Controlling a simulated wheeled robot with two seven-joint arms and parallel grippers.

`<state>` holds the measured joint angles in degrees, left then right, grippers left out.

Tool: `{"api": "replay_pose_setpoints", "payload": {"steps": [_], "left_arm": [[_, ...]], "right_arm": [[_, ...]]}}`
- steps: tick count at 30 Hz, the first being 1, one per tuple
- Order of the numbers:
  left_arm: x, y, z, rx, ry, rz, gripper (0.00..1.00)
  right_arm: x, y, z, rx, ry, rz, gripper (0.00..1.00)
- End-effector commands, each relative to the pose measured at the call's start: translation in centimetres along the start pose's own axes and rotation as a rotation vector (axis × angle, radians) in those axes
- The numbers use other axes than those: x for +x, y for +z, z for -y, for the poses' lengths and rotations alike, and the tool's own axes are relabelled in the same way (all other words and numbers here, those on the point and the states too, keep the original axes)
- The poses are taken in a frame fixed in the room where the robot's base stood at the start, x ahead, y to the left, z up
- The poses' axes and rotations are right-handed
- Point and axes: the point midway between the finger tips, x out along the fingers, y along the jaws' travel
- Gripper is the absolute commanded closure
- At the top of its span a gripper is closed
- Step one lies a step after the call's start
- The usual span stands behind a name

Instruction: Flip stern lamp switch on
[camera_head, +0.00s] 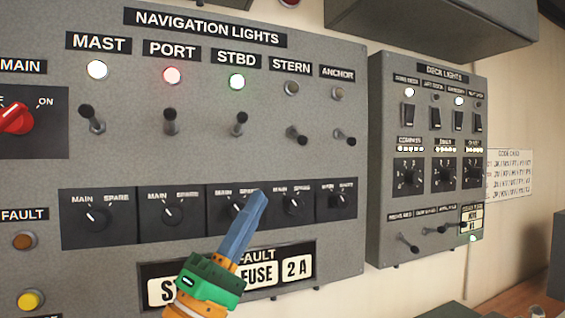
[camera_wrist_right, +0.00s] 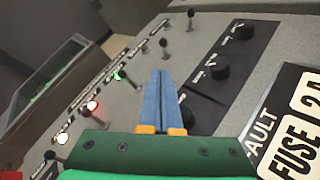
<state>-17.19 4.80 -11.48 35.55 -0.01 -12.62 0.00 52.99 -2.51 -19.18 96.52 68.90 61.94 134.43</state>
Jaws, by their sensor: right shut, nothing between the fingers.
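The stern switch (camera_head: 297,135) is a dark toggle lever under the STERN label (camera_head: 291,66) on the grey navigation lights panel (camera_head: 330,215). My right gripper (camera_head: 261,196) is shut and empty, with blue fingers in front of the row of rotary knobs, below and left of the stern switch. In the right wrist view the fingers (camera_wrist_right: 167,75) are together, pointing toward the toggles and apart from them. My left gripper is not in view.
The mast (camera_head: 97,69), port (camera_head: 172,75) and starboard (camera_head: 237,82) lamps are lit. The anchor toggle (camera_head: 343,137) stands close right of the stern switch, the starboard toggle (camera_head: 240,124) to its left. A deck lights panel (camera_head: 385,220) is farther right.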

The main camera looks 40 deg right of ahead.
Motion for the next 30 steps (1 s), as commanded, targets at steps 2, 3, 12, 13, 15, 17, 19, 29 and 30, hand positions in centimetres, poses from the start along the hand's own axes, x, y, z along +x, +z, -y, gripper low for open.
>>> {"api": "replay_pose_setpoints", "payload": {"steps": [2, 3, 12, 13, 15, 17, 19, 29, 30], "left_arm": [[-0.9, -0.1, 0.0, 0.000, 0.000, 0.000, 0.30], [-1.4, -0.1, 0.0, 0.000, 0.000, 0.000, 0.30], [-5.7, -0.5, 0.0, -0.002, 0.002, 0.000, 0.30], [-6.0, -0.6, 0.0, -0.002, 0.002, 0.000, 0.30], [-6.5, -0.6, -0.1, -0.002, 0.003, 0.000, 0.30], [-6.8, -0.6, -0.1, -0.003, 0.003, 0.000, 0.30], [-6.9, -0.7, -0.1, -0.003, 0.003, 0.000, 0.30], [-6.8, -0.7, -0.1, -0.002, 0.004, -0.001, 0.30], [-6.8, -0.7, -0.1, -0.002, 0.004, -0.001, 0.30]], "right_arm": [[1.0, 0.0, -0.2, -0.002, 0.001, 0.001, 1.00], [1.7, 0.0, -0.4, -0.002, 0.001, 0.002, 1.00], [7.9, 0.0, -0.5, -0.003, 0.002, 0.002, 1.00], [8.3, 0.0, -0.5, -0.004, 0.002, 0.002, 1.00], [9.1, -0.1, -0.4, -0.004, 0.002, 0.001, 1.00], [9.6, 0.0, -0.3, -0.003, 0.002, 0.001, 1.00], [9.9, 0.0, -0.2, -0.002, 0.001, 0.000, 1.00], [9.9, 0.0, 0.0, -0.001, 0.000, 0.000, 1.00], [9.9, 0.0, 0.0, -0.001, 0.000, 0.000, 1.00]]}}
